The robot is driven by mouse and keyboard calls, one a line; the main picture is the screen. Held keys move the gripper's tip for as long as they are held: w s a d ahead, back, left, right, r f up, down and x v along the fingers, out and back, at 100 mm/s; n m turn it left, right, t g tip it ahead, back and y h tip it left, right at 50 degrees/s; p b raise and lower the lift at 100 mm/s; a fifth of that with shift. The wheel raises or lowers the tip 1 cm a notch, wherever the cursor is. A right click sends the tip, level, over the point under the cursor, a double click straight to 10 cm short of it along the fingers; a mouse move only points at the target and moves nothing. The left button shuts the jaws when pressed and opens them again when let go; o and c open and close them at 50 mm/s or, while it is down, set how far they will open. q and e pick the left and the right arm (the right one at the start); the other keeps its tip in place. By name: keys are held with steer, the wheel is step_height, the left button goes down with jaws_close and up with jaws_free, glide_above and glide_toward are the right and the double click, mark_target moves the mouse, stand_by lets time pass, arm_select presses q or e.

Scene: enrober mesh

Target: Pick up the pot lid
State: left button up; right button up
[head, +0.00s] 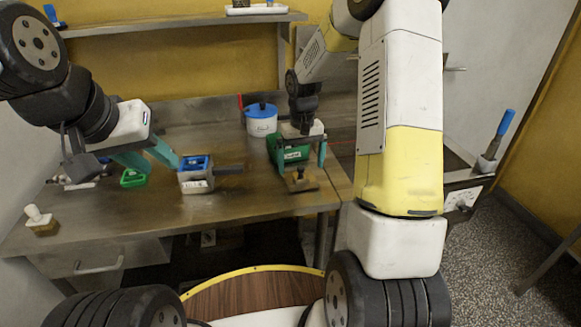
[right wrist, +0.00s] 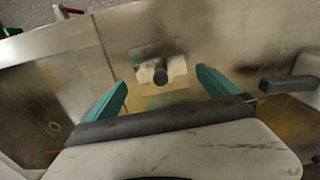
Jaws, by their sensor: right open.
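The pot lid (head: 304,184) is a flat square metal plate with a dark knob, lying on the metal table near its front right. In the right wrist view the lid (right wrist: 176,70) lies beyond the fingertips, its round knob between their lines. My right gripper (head: 301,168) is open and empty, pointing down above the lid; its teal fingers (right wrist: 161,80) stand apart either side of the knob. I cannot tell the exact height gap. A square grey pot (head: 196,186) with a side handle and blue inside stands left of the lid. My left gripper (head: 148,160) is open, left of the pot.
A green box (head: 290,149) stands just behind my right gripper. A white tub with a blue top (head: 261,124) is further back. A green tray (head: 132,179) lies left of the pot. A small brush-like item (head: 41,222) stands at the left front edge.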

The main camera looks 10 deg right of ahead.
mark_target(301, 167)
step_height(301, 167, down, 4)
steer(key=shift+f, duration=0.1)
steer(key=c, duration=1.2)
steer(key=shift+c, duration=0.3)
steer(key=shift+r, duration=0.6)
steer(key=r, duration=0.1)
steer(key=s+r, duration=0.1)
steer(key=shift+r, duration=0.35)
steer(key=s+d+r, duration=0.1)
steer(key=s, duration=1.4)
